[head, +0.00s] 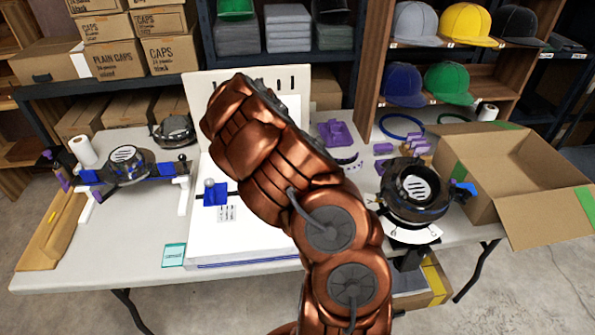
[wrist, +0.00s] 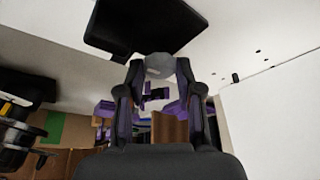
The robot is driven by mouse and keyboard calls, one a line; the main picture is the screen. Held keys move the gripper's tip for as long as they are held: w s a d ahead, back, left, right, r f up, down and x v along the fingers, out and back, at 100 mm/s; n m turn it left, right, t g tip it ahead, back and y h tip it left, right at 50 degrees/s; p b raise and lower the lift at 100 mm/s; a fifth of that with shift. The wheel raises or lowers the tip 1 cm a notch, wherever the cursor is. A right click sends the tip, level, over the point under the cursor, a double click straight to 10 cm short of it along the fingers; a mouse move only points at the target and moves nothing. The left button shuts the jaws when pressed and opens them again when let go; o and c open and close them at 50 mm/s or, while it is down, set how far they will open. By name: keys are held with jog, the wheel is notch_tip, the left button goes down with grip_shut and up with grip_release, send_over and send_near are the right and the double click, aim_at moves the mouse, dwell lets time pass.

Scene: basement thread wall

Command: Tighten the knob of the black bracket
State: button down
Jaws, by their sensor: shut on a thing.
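In the wrist view, my gripper (wrist: 158,80) has its two fingers on either side of a rounded grey knob (wrist: 158,64) and is shut on it. The black bracket (wrist: 140,22) shows as a dark flat shape right beyond the knob, against a white surface. In the head view my copper-coloured arm crosses the middle and hides my gripper, this knob and the black bracket. A blue bracket (head: 215,197) with its own grey knob shows left of my arm on the white machine. How tight the held knob is cannot be told.
The white machine (head: 250,248) stands on a grey table (head: 140,275). An embroidery hoop station (head: 125,170) with blue parts is at left. A black cap-holding ring (head: 415,190) and an open cardboard box (head: 500,195) are at right. Shelves with caps (head: 465,25) stand behind.

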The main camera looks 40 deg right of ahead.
jog(key=c, duration=0.8)
grip_release()
jog(key=shift+o, duration=0.2)
jog(key=shift+r, duration=0.1)
jog(key=v, duration=1.1)
jog(key=shift+a+r, duration=0.15)
jog(key=shift+r, duration=0.25)
jog(key=shift+s, duration=0.1)
